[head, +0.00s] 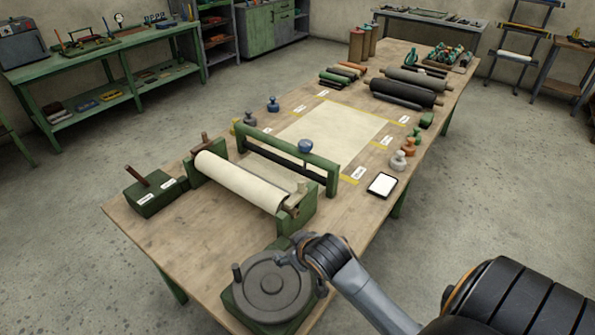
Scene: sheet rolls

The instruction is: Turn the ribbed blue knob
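A blue knob (305,146) sits on top of the green crossbar (275,148) of a frame, towards its right end. Its ribs are too small to make out. The frame stands beside a roll of cream sheet (240,181) in green end stands. My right gripper (284,259) is low in the view, over the edge of a grey round plate, well in front of the knob and apart from it. Its fingers are small and partly hidden, so I cannot tell whether they are open or whether they touch the plate. My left gripper is not in view.
The grey round plate (270,287) with an upright peg sits on a green base at the near table end. A white tablet (382,184) lies on the right edge. A green block with a lever (152,192) stands left. Dark rolls (408,91) lie farther back.

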